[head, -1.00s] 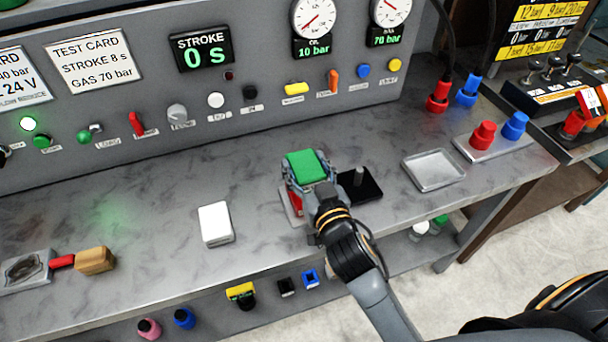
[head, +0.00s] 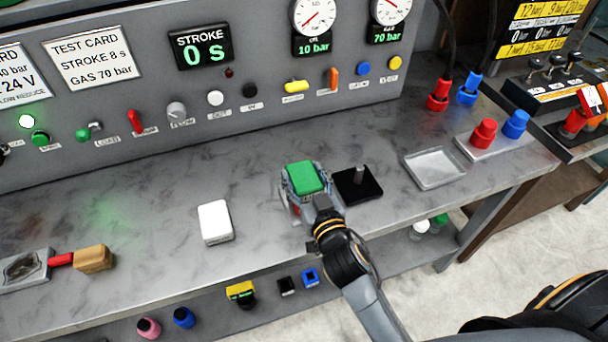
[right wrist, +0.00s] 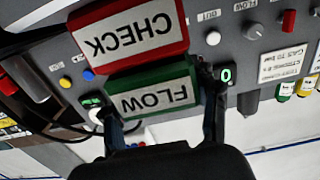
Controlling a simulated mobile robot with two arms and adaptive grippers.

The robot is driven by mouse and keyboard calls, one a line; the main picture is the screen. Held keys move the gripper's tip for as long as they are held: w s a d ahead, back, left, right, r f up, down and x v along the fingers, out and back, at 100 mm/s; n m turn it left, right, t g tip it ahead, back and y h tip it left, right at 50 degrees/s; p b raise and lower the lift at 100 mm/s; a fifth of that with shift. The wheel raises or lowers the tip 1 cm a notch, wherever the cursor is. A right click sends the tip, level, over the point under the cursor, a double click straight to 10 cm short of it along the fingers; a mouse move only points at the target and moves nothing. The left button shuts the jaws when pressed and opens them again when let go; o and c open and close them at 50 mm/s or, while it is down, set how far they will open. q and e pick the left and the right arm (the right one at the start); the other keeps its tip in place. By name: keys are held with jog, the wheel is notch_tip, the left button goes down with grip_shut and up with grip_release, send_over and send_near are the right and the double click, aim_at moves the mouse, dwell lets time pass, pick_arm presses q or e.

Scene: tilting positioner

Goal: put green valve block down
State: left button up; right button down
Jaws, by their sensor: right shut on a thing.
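The green valve block (head: 304,176) is in my right gripper (head: 306,184), over the middle of the bench in the head view. In the right wrist view the same block (right wrist: 155,92) bears the upside-down word FLOW, with a finger of the right gripper (right wrist: 160,98) on each side. A red block (right wrist: 130,35) marked CHECK shows right beside the green one there. In the head view only a bit of red (head: 294,208) shows under the gripper. Whether the green block touches anything beneath is hidden. My left gripper is not in view.
A black square base (head: 370,190) with an upright post stands close right of the gripper. An empty metal tray (head: 434,168) lies farther right. A white block (head: 215,222) lies to the left, with clear bench between. The control panel (head: 260,95) rises behind.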

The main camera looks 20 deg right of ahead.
jog(key=shift+c, duration=1.8)
grip_release()
jog(key=shift+s+f, duration=0.1)
jog(key=shift+f, duration=0.05)
jog(key=shift+r+p, duration=0.6)
jog(key=shift+r, duration=0.1)
jog(key=s+b, duration=0.3)
jog(key=s, duration=0.9)
jog(key=shift+d+r, duration=0.2)
jog(key=shift+r, duration=0.15)
